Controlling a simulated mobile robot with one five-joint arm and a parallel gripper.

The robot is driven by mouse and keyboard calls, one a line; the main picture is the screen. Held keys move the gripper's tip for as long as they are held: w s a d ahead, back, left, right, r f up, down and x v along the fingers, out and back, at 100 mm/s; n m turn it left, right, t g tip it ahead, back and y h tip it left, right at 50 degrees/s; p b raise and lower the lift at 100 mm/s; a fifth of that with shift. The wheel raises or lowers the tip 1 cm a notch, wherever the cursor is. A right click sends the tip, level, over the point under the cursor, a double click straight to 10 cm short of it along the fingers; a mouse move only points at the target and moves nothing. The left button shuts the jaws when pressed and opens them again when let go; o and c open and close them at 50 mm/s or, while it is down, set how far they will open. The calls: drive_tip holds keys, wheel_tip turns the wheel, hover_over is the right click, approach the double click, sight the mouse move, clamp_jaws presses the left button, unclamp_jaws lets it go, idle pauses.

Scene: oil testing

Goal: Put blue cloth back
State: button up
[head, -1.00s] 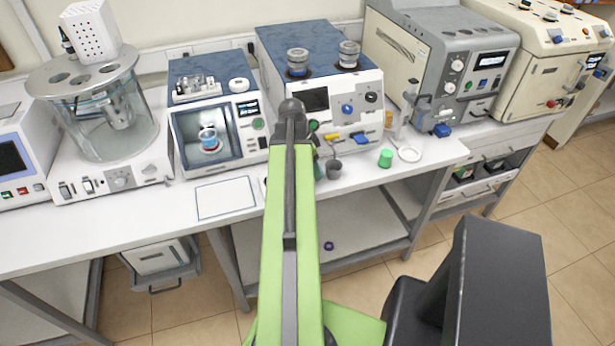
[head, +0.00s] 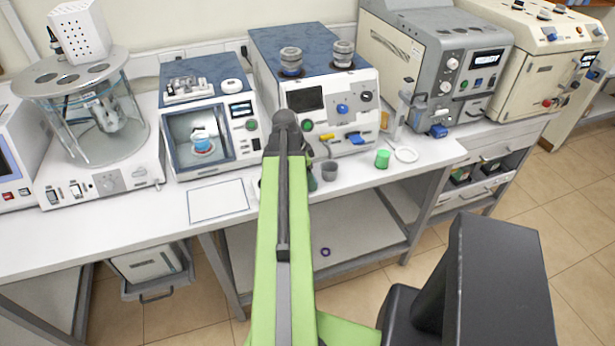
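I cannot make out a blue cloth in the head view. My green and grey arm (head: 280,230) rises through the middle of the picture toward the bench. Its dark upper joint covers part of the bench front. My gripper does not show; the arm hides whatever lies behind it. A white rectangular sheet or mat with a dark outline (head: 218,201) lies flat on the bench, left of my arm, with nothing on it.
The white bench (head: 420,165) carries several instruments, including a glass bath (head: 100,130) and a blue-topped tester (head: 205,85). A grey cup (head: 329,170), a green cup (head: 383,159) and a white ring (head: 406,155) stand near its front edge. A small purple ring (head: 325,252) lies on the lower shelf.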

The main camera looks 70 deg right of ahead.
drive_tip(key=p+v, duration=1.2)
drive_tip(key=shift+r, duration=0.2)
drive_tip(key=shift+f, duration=0.1)
drive_tip(key=w+a+n+t, duration=0.2)
drive_tip(key=w+a+n, duration=1)
drive_tip(key=w+a, duration=0.9)
drive_tip(key=w+a+n+y, duration=0.1)
drive_tip(key=w+a+n, duration=0.35)
drive_tip(key=a, duration=0.75)
drive_tip(key=w+a+n, duration=0.3)
drive_tip(key=a+n, duration=0.3)
drive_tip(key=a, duration=0.5)
drive_tip(key=w+a+n+y, duration=0.1)
drive_tip(key=w+a+n, duration=0.4)
drive_tip(key=a, duration=0.7)
wheel_tip(320, 180, down, 7)
drive_tip(key=s+b, duration=0.1)
drive_tip(key=b, duration=0.5)
drive_tip(key=shift+n, duration=0.35)
